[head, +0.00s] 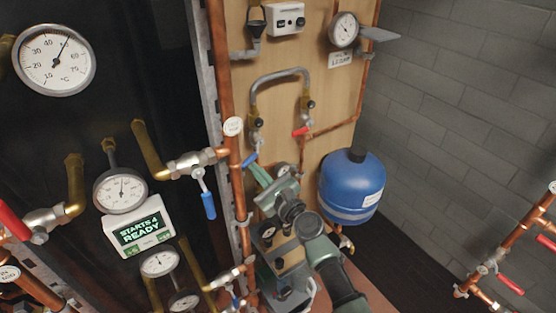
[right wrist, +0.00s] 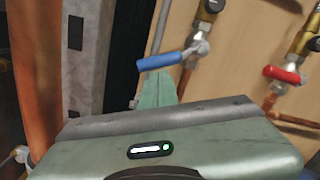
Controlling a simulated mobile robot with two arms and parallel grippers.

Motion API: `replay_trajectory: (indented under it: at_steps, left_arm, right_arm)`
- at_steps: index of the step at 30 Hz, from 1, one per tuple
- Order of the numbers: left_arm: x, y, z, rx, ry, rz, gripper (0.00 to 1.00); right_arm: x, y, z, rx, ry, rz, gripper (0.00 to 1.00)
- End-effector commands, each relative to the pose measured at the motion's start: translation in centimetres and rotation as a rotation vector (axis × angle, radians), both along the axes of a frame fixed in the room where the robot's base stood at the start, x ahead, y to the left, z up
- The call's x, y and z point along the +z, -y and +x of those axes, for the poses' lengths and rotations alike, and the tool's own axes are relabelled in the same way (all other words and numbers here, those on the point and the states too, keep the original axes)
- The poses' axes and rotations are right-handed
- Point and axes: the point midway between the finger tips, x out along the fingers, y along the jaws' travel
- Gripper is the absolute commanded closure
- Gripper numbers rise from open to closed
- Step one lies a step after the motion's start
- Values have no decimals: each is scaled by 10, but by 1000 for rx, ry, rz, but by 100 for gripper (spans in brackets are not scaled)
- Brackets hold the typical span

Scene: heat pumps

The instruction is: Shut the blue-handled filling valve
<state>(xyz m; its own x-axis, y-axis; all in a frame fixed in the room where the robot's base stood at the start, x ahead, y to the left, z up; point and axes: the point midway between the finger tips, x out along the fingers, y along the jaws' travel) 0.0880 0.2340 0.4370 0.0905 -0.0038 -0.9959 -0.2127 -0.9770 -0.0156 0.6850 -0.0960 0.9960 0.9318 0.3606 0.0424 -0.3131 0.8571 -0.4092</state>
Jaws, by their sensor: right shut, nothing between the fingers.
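The blue-handled valve (head: 249,160) sits on the wooden board below the left end of a grey hose loop. In the right wrist view its blue handle (right wrist: 160,62) points left, slanting slightly down, crosswise to its pipe. My right gripper (head: 258,173) is shut and empty, with its green fingers just below the blue handle. In the right wrist view the fingertips (right wrist: 157,76) reach up to the handle's lower edge. I cannot tell whether they touch it. My left gripper is not in view.
A red-handled valve (head: 301,131) is to the right under the grey hose (head: 280,74). Another blue handle (head: 208,206) hangs on a valve further left. A copper pipe (head: 231,128) runs left of the board. A blue tank (head: 352,186) stands close right of my arm.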

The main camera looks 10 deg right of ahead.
Motion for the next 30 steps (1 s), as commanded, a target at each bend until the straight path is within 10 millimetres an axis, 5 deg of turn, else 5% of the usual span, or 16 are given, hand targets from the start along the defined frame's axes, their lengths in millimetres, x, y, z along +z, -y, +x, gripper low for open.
replay_trajectory:
  at_steps: [13, 30]
  left_arm:
    - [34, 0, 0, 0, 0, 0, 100]
    - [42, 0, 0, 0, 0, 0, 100]
  right_arm:
    - [26, -12, -3, -1, -111, 328, 100]
    - [31, -14, -4, 1, -109, 322, 100]
